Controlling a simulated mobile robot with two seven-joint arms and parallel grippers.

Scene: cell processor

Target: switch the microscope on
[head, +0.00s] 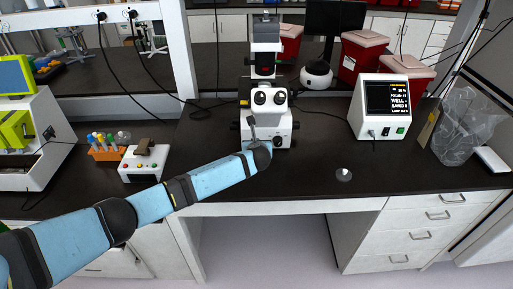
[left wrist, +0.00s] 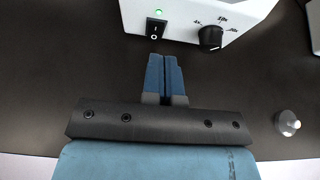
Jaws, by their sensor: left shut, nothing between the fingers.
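The white microscope (head: 270,97) stands on the black counter, in the middle of the head view. In the left wrist view its white base (left wrist: 190,14) carries a black rocker switch (left wrist: 155,28) marked with a line and a circle. A green light (left wrist: 158,13) glows above the switch. My left gripper (left wrist: 165,60) is shut and empty, its blue fingertips just below the switch in the picture; I cannot tell whether they touch the base. In the head view my left wrist hides part of the microscope's base. My right gripper is out of view.
A black dial (left wrist: 210,37) sits right of the switch. A small round metal item (head: 344,175) lies on the counter to the right. A white display box (head: 384,106) stands farther right. A tube rack (head: 107,152) and small white device (head: 143,163) are at left.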

